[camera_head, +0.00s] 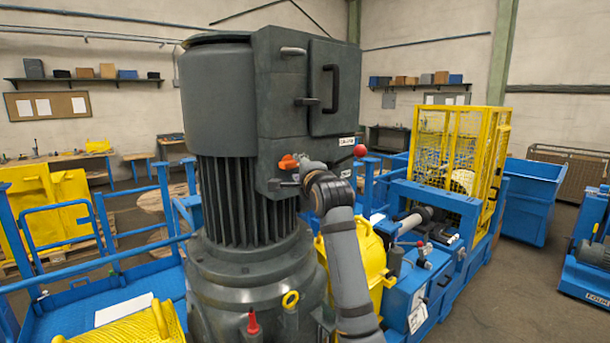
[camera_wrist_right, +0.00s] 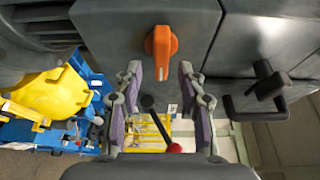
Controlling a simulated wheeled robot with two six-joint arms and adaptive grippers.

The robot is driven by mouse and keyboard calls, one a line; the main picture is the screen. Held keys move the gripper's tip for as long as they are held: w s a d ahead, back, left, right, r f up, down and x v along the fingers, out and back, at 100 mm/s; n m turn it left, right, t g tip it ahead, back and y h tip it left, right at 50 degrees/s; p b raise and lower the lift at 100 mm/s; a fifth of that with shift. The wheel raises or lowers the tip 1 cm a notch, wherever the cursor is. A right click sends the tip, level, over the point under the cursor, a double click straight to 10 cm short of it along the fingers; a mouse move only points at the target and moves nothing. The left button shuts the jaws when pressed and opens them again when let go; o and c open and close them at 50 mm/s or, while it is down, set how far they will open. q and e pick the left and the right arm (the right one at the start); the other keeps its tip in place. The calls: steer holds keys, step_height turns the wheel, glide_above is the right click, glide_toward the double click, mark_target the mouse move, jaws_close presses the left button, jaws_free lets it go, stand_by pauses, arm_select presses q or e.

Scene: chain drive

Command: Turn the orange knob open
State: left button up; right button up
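The orange knob (camera_head: 288,162) sits on the side of the grey box on the large motor. In the right wrist view the knob (camera_wrist_right: 161,42) is an upright orange bar on a grey face, just beyond my fingertips. My right gripper (camera_head: 304,168) is at the knob's right in the head view. In the wrist view my right gripper (camera_wrist_right: 160,72) is open and empty, its two fingers apart and roughly in line with the knob's two sides. The knob looks clear of the fingers. My left gripper is out of view.
A black lever with a red ball (camera_head: 360,151) stands out right of my gripper. A dark door handle (camera_head: 331,88) is above on the grey box (camera_head: 283,75). A yellow mesh cage (camera_head: 455,150) and blue machine stand behind at right.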

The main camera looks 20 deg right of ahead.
steer(key=s, duration=0.8)
steer(key=shift+s+a, duration=0.2)
steer(key=shift+s, duration=0.15)
